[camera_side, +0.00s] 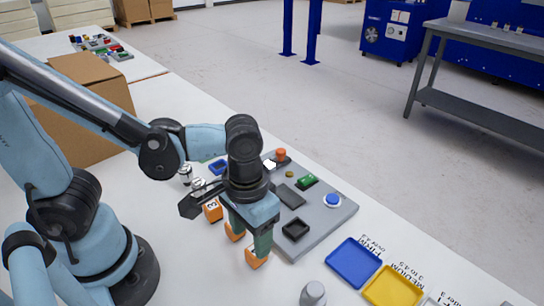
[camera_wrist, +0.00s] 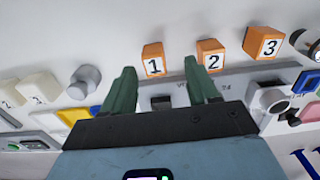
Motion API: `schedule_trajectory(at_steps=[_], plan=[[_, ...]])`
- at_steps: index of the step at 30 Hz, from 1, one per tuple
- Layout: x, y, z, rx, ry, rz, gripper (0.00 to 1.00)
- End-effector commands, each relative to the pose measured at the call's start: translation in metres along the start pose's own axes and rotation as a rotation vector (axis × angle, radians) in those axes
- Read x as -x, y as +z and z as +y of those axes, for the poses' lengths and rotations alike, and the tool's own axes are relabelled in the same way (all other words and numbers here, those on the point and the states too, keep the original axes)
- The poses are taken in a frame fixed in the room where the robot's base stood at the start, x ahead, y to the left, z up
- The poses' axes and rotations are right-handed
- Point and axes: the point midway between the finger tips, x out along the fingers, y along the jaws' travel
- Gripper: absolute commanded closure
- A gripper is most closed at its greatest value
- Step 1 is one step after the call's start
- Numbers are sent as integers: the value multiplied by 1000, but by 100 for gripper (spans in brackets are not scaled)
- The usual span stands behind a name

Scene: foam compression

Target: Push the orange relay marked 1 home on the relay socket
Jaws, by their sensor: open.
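In the wrist view, the orange relay marked 1 (camera_wrist: 153,62) stands on the white table, just beyond my open fingertips. It also shows in the side view as the nearest orange block (camera_side: 256,258), partly hidden by a green finger. My gripper (camera_wrist: 160,72) is open with nothing between its fingers. In the side view, my gripper (camera_side: 250,240) points down beside the grey board. A dark square socket (camera_side: 296,229) is near the board's front edge; whether it is the relay socket I cannot tell. A dark part (camera_wrist: 161,102) shows between the fingers.
Orange relays marked 2 (camera_wrist: 210,60) and 3 (camera_wrist: 263,43) stand in a row with relay 1. The grey board (camera_side: 322,222) carries several parts. A blue tray (camera_side: 354,262), a yellow tray (camera_side: 392,288) and a grey knobbed piece (camera_side: 313,294) lie towards the front.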

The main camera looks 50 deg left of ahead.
Motion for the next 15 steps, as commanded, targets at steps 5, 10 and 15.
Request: schedule_trajectory(at_steps=[5, 10, 15], plan=[[22, 0, 0, 0, 0, 0, 41], [42, 0, 0, 1, 0, 0, 41], [57, 0, 0, 1, 0, 0, 41]])
